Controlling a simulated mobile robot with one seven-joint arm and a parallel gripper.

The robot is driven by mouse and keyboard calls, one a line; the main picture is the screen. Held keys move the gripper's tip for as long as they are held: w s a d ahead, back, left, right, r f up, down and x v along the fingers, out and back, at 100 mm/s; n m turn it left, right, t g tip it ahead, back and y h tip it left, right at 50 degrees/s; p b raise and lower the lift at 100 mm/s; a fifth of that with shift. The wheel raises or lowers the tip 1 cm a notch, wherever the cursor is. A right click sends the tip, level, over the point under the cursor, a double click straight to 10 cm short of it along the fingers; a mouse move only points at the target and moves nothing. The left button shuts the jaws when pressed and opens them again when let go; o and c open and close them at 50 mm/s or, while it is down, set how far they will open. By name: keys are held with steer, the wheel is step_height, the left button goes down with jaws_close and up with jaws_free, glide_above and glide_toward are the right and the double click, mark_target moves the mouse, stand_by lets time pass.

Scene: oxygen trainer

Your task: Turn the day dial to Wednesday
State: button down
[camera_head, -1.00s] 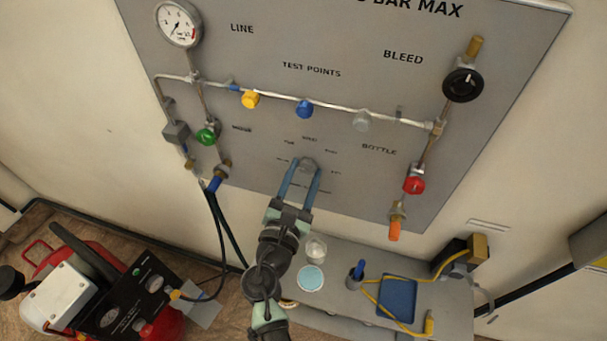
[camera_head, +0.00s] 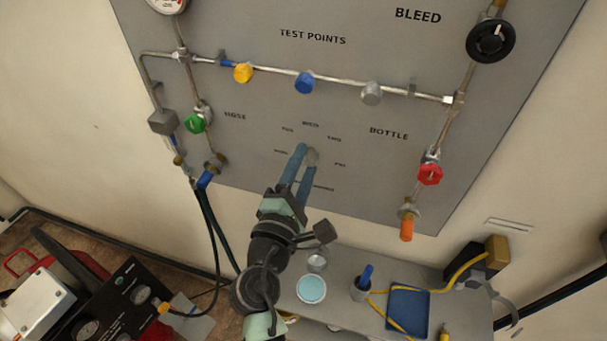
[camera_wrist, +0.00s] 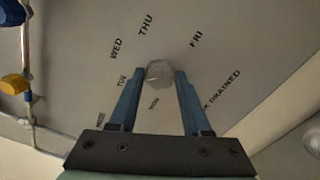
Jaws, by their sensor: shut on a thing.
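The day dial (camera_head: 312,157) is a small grey faceted knob on the lower middle of the grey panel, ringed by printed day names. My gripper (camera_head: 306,152) reaches up to it from below, its two blue fingers closed on the knob's sides. The wrist view shows the dial (camera_wrist: 160,74) between the fingertips of my gripper (camera_wrist: 159,76). The WED label (camera_head: 310,124) is straight above the dial in the head view. In the wrist view, the WED label (camera_wrist: 116,48) is up and left of the knob. No pointer mark is readable on the knob.
Above the dial runs a pipe with a yellow knob (camera_head: 243,72), a blue knob (camera_head: 304,82) and a grey knob (camera_head: 371,93). A green valve (camera_head: 195,123) is left and a red valve (camera_head: 430,174) right. Below, a shelf holds a blue tray (camera_head: 408,309) and cups.

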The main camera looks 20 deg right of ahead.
steer(key=m+b, duration=0.3)
steer(key=shift+f+m, duration=0.25)
steer(key=shift+m, duration=0.15)
steer(key=shift+r+m+b, duration=0.15)
steer(key=shift+m+b, duration=1.45)
steer(key=shift+m, duration=0.2)
steer(key=shift+c, duration=1.8)
jaws_free()
steer(key=shift+r, duration=0.1)
steer(key=b+v, duration=0.3)
steer(key=v, duration=1)
